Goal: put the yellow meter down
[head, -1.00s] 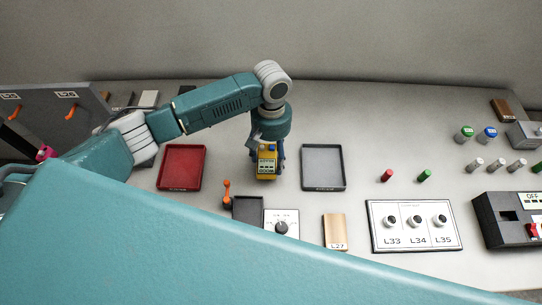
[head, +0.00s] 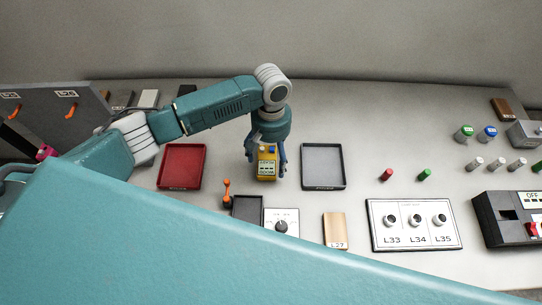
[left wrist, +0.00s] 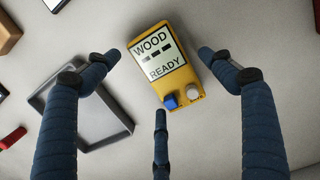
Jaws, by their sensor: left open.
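The yellow meter (head: 266,168) stands on the grey table between the red tray and the grey tray. In the left wrist view the meter (left wrist: 163,62) shows a screen reading "WOOD" and "READY", with a blue button and a pale knob. My left gripper (head: 265,160) is over the meter, with its fingers open around it. In the left wrist view the fingers of my left gripper (left wrist: 160,75) are spread apart on either side of the meter, not touching it. My right gripper is not in view.
A red tray (head: 161,180) is to the left and a grey tray (head: 306,186) to the right. A wooden block (head: 335,230) lies front right.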

